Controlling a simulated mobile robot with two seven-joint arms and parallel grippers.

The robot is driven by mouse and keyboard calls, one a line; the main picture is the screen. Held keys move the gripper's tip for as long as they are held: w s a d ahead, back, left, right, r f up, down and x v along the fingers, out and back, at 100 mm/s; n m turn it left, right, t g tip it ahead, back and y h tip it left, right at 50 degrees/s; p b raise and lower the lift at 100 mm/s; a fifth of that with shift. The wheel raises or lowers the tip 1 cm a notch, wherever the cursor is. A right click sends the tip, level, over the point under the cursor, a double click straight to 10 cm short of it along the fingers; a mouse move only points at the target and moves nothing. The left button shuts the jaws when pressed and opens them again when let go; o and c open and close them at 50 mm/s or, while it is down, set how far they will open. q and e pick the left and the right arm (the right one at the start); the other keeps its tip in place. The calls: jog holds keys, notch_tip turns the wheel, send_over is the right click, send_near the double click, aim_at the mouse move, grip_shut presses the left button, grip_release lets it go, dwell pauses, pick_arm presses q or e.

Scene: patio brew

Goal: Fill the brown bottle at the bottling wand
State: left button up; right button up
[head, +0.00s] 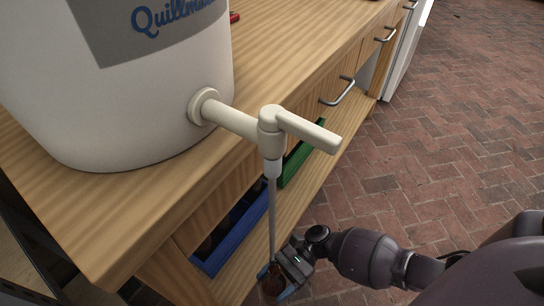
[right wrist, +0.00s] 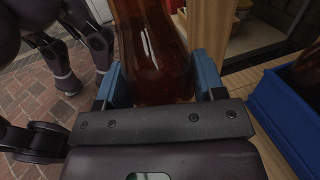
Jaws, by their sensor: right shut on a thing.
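The tap's lever points to the right. My right gripper (head: 287,274) is shut on the brown bottle (head: 271,284) below the wand. The wand's lower end meets the bottle's top in the head view; how deep it sits inside is hidden. In the right wrist view, the brown glass (right wrist: 152,50) stands between the blue fingertips of my right gripper (right wrist: 160,85). I cannot tell the liquid level. My left gripper is not recognisable in either view.
The bucket stands on the wooden bench (head: 285,65). A blue crate (head: 232,240) and a green crate (head: 296,163) sit on the lower shelf. Drawer handles (head: 338,92) stick out from the bench front. Brick paving (head: 450,140) is open to the right.

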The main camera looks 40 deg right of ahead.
pick_arm(q)
jog(key=shift+w+r+t+p, duration=0.15)
jog(key=shift+w+r+p, duration=0.15)
jog(key=shift+r+p, duration=0.3)
jog(key=shift+w+r+t+p, duration=0.15)
jog(key=shift+w+r+p, duration=0.2)
jog(key=shift+r, duration=0.35)
pick_arm(e)
jog(key=s+d, duration=0.5)
jog(key=s, duration=0.9)
jog(key=shift+s+d, duration=0.15)
jog(key=shift+s, duration=0.15)
dwell(0.3)
pick_arm(q)
jog(key=shift+s, duration=0.1)
pick_arm(e)
jog(key=shift+d, duration=0.1)
dwell(0.5)
